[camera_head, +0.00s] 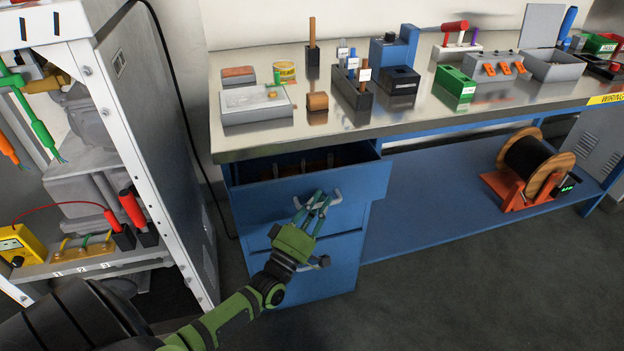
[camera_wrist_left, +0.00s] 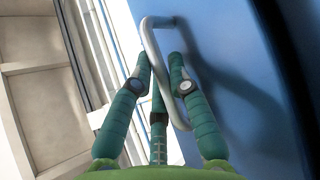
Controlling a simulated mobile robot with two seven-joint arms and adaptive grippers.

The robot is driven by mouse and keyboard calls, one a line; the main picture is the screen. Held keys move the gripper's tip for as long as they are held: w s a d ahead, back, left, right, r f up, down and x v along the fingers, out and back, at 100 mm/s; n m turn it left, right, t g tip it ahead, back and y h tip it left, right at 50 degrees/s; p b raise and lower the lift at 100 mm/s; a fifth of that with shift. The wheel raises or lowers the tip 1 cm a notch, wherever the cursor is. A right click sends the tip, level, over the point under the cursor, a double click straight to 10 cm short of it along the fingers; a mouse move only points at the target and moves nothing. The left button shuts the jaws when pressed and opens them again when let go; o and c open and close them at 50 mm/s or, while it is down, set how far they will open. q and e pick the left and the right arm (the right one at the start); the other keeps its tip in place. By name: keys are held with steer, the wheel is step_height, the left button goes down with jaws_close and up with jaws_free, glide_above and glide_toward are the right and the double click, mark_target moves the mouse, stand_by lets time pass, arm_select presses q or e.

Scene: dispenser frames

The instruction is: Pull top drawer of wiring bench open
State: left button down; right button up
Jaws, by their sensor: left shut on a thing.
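The wiring bench (camera_head: 404,121) has a metal top and a blue drawer cabinet at its left end. The blue top drawer (camera_head: 258,206) stands partly open, its front out past the bench edge, with a dark inside partly visible. My left gripper (camera_head: 318,202) is shut on the top drawer's grey handle. In the left wrist view, the curved metal handle (camera_wrist_left: 151,42) passes between the green fingers of my left gripper (camera_wrist_left: 162,68), against the blue drawer front. My right gripper is out of view.
A lower blue drawer (camera_head: 335,272) is shut below. A white equipment rack (camera_head: 150,140) stands close on the left. A cable spool (camera_head: 535,165) sits on the bench's lower shelf. Several boxes and tools stand on the bench top. The floor in front is clear.

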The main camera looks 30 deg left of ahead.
arm_select(q)
steer(key=s+d+p, duration=0.3)
steer(key=s+d, duration=0.9)
steer(key=d, duration=0.2)
steer(key=shift+p, duration=0.3)
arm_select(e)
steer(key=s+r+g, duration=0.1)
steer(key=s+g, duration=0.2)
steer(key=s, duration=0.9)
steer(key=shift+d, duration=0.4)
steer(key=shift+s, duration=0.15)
arm_select(q)
steer(key=c, duration=1.4)
jaws_free()
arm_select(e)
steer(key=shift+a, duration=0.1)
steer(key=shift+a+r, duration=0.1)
arm_select(q)
steer(key=v, duration=1.2)
